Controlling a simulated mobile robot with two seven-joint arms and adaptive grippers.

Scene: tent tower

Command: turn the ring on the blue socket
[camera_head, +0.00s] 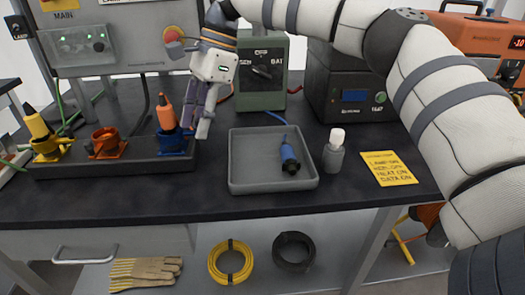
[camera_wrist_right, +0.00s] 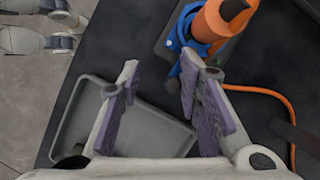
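The blue socket (camera_head: 172,143) stands at the right end of a dark socket block, with an orange plug (camera_head: 166,112) upright in it. In the right wrist view the blue socket (camera_wrist_right: 177,38) and orange plug (camera_wrist_right: 213,20) show at the top. My right gripper (camera_head: 197,118) points down just right of the socket. In the wrist view its purple-padded fingers (camera_wrist_right: 160,75) are apart with nothing between them. One fingertip overlaps the socket's edge; I cannot tell whether it touches. The ring's far side is hidden. My left gripper is not in view.
A yellow socket (camera_head: 52,150) and an orange socket (camera_head: 105,143) share the block (camera_head: 115,168). A grey tray (camera_head: 240,182) holds a blue connector (camera_head: 289,160). A green meter box (camera_head: 262,75) stands behind.

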